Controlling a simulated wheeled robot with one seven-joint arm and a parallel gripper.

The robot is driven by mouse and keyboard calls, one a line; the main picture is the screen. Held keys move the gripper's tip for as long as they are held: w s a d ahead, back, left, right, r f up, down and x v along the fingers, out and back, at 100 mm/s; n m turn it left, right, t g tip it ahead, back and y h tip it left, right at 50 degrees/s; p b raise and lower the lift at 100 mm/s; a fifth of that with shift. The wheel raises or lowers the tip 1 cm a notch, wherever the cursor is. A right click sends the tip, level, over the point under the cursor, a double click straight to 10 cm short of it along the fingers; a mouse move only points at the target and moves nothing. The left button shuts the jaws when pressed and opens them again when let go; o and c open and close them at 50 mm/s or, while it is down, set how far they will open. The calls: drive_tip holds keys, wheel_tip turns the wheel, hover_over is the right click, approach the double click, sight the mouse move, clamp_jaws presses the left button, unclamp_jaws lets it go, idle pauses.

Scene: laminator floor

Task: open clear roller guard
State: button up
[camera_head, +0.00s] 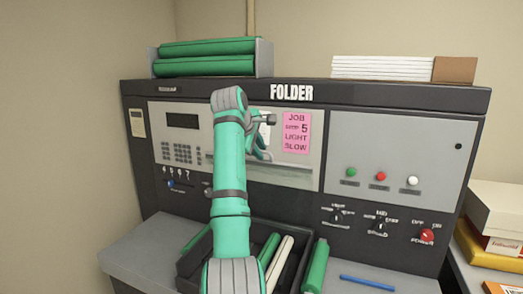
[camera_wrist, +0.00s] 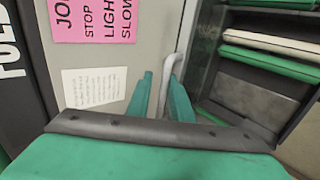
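The folder machine (camera_head: 300,95) has a pale front panel that I take to be the roller guard (camera_head: 305,165); it carries a pink job note (camera_head: 296,132) and looks closed. Its clear part is hard to make out. In the wrist view, a slim grey bar handle (camera_wrist: 170,82) stands out from the panel (camera_wrist: 115,85). My gripper (camera_wrist: 160,88) has its two teal fingers apart, with the handle between or just beyond them; a firm hold does not show. In the head view my gripper (camera_head: 262,142) is at the panel, partly hidden by my arm.
A dark tray (camera_head: 188,268) with green and white rollers sits below the panel; it also shows in the wrist view (camera_wrist: 250,135). A green roller (camera_head: 317,266) and a blue rod (camera_head: 367,283) lie to its right. Buttons and knobs (camera_head: 380,226) are on the right.

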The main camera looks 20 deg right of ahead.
drive_tip(key=v, duration=1)
drive_tip(key=shift+r, duration=0.25)
